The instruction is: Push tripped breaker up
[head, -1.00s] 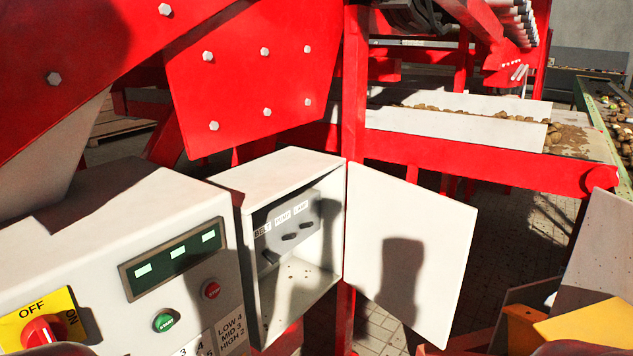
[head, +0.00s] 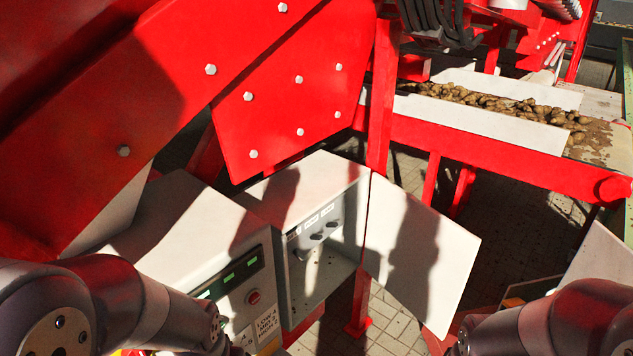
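A white breaker box (head: 287,203) stands open in the middle of the head view, its door (head: 420,255) swung out to the right. Inside is a grey panel (head: 315,232) with three dark switches under small labels. The leftmost breaker (head: 300,255) sits lower than the other two, the middle breaker (head: 317,237) and the right breaker (head: 332,224). Its label is too small to read now; it read BELT in the earlier view. My two forearms show at the bottom left and bottom right corners. Both grippers are out of view.
A red post (head: 380,100) rises behind the door. A conveyor with potatoes (head: 500,103) runs at the back right.

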